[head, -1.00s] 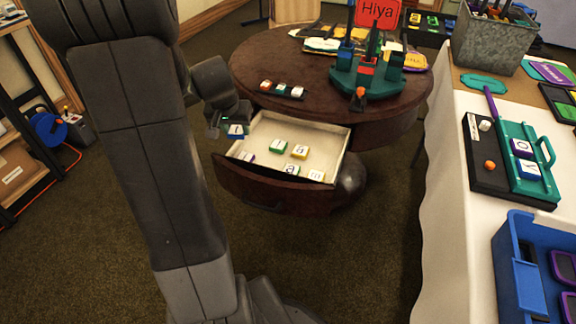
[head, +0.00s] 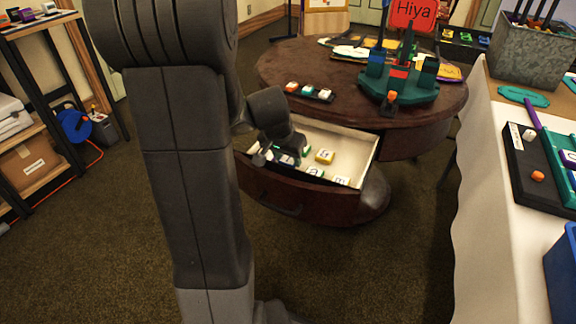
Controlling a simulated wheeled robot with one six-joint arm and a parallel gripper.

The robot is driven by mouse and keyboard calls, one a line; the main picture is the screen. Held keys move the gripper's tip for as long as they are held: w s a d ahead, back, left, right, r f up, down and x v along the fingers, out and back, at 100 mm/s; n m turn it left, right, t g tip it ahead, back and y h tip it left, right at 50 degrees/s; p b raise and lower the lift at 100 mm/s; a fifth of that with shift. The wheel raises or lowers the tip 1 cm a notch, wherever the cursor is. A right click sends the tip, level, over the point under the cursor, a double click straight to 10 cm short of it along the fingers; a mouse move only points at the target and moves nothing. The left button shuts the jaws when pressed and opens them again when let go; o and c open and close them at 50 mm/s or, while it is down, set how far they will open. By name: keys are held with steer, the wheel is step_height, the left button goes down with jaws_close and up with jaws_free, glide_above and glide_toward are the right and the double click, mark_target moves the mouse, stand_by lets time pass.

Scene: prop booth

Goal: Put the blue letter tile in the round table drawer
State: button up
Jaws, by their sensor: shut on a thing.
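The round table (head: 345,80) has its drawer pulled out toward me. The drawer (head: 300,197) has a dark curved front and a pale inside. My gripper (head: 272,156) is over the left part of the open drawer, shut on the blue letter tile (head: 286,159). The tile is small and partly hidden by the fingers. I cannot tell whether it touches the drawer floor. Several other letter tiles lie in the drawer, among them a yellow-edged tile (head: 325,157) right of my gripper. My arm hides the drawer's far left end.
A white-clothed table (head: 490,200) stands at the right. A shelf (head: 35,150) is at the left. Carpet is open in front.

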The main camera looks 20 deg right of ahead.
step_height(320, 180, down, 2)
steer(key=shift+f, duration=0.1)
steer(key=o, duration=0.5)
steer(key=shift+f+b, duration=0.1)
steer(key=shift+b, duration=0.2)
steer(key=o, duration=0.4)
steer(key=shift+o, duration=0.2)
